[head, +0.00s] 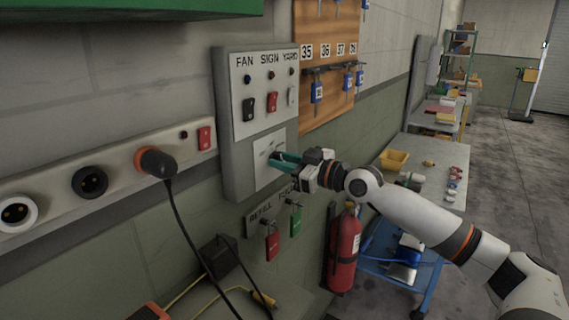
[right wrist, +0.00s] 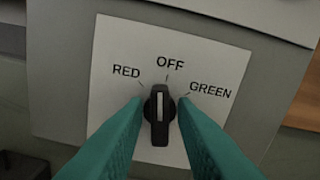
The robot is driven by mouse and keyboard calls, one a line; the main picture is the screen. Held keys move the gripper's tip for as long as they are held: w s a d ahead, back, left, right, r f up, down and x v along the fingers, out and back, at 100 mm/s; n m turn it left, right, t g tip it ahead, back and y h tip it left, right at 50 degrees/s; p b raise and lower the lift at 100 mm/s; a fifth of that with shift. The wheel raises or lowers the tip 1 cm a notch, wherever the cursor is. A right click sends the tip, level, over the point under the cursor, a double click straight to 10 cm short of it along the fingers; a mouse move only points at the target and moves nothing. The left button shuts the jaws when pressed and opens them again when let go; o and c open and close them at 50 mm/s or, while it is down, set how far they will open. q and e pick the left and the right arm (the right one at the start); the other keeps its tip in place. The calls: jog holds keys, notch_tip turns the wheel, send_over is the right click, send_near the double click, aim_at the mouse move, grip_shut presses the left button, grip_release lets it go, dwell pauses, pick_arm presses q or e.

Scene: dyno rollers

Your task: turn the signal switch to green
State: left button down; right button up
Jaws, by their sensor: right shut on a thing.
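The signal switch is a black knob (right wrist: 159,115) on a white plate (right wrist: 108,105) marked RED, OFF and GREEN. Its white line points up near the OFF mark, slightly to the RED side. In the right wrist view, the teal fingers of my right gripper (right wrist: 159,120) are on both sides of the knob, shut on it. In the head view my right gripper (head: 285,161) reaches the plate (head: 264,158) on the lower part of the grey control box (head: 224,120), and the fingers hide the knob. My left gripper is not in view.
Above the plate are FAN, SIGN and YARD switches (head: 270,101). A key board (head: 325,85) hangs to the right. Tagged keys (head: 272,247), a fire extinguisher (head: 343,250) and a blue cart (head: 380,270) are below. A socket strip with an orange plug (head: 157,161) is left.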

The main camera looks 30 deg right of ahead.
jog(key=shift+d+r+m+p, duration=0.1)
jog(key=shift+m+p, duration=1.1)
jog(key=shift+m, duration=1.95)
jog(key=shift+d+r+m+p, duration=0.1)
jog(key=shift+m+p, duration=1.05)
jog(key=shift+m, duration=2)
jog(key=shift+f, duration=0.1)
jog(key=o, duration=0.7)
jog(key=shift+w+a, duration=0.1)
jog(key=shift+w+f, duration=0.1)
